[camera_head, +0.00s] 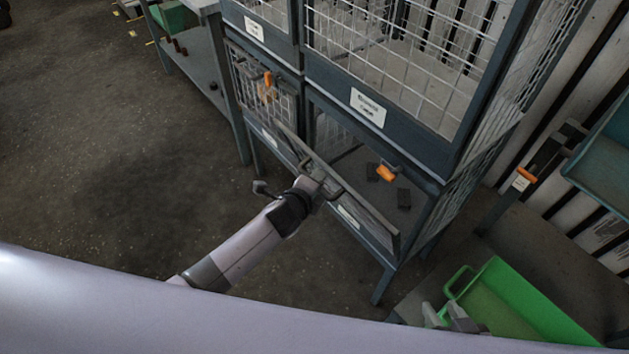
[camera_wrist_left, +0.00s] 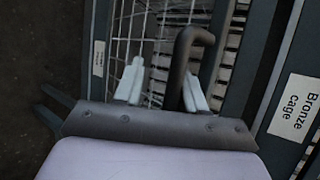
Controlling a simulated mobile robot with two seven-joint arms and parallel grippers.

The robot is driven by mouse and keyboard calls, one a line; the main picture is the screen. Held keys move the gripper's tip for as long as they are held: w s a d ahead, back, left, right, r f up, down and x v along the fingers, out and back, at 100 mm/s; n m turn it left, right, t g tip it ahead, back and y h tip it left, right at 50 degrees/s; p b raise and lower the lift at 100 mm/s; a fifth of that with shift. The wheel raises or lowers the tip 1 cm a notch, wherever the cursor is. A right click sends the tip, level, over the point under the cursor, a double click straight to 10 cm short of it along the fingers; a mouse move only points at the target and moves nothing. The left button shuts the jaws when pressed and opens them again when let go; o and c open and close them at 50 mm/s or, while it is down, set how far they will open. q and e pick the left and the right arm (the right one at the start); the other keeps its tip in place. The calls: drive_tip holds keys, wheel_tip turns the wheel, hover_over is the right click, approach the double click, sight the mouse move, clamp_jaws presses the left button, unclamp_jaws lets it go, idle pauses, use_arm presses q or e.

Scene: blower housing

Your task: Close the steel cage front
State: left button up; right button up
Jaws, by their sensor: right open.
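The lower right compartment of the cage rack stands open in the head view. A grey-framed front panel (camera_head: 368,215) hangs tilted outward along its lower edge; I take it for the steel cage front, but its small label is unreadable. My left gripper (camera_head: 318,182) is at this panel. In the left wrist view its pale fingers (camera_wrist_left: 163,88) are apart, with a dark hooked bar (camera_wrist_left: 192,45) beside the right finger; firm contact cannot be told. My right gripper (camera_head: 450,317) is open and empty at the lower right, by the green bin, apart from the panel.
An orange latch (camera_head: 386,173) and dark blocks (camera_head: 403,198) show at the opening. The cage above has a white label (camera_head: 368,107), readable as "Bronze cage" in the wrist view. A green bin (camera_head: 505,300) sits at the lower right.

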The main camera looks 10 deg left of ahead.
use_arm(q)
drive_tip(key=d+r, duration=0.1)
drive_tip(key=w+d+r+t+h, duration=0.1)
drive_tip(key=shift+w+r, duration=0.2)
drive_tip(key=shift+r, duration=0.2)
drive_tip(key=s+p, duration=0.1)
drive_tip(key=s+a+p, duration=0.1)
drive_tip(key=s+p, duration=0.1)
drive_tip(key=p, duration=0.1)
drive_tip(key=shift+a+r+g+y, duration=0.3)
drive_tip(key=shift+g+y, duration=0.1)
drive_tip(key=shift+r+v, duration=0.2)
drive_tip(key=shift+v, duration=0.75)
drive_tip(key=shift+r+v, duration=0.15)
drive_tip(key=shift+v, duration=0.8)
drive_tip(key=shift+w+d+p, duration=0.1)
drive_tip(key=shift+w+p, duration=0.1)
drive_tip(key=shift+p, duration=0.1)
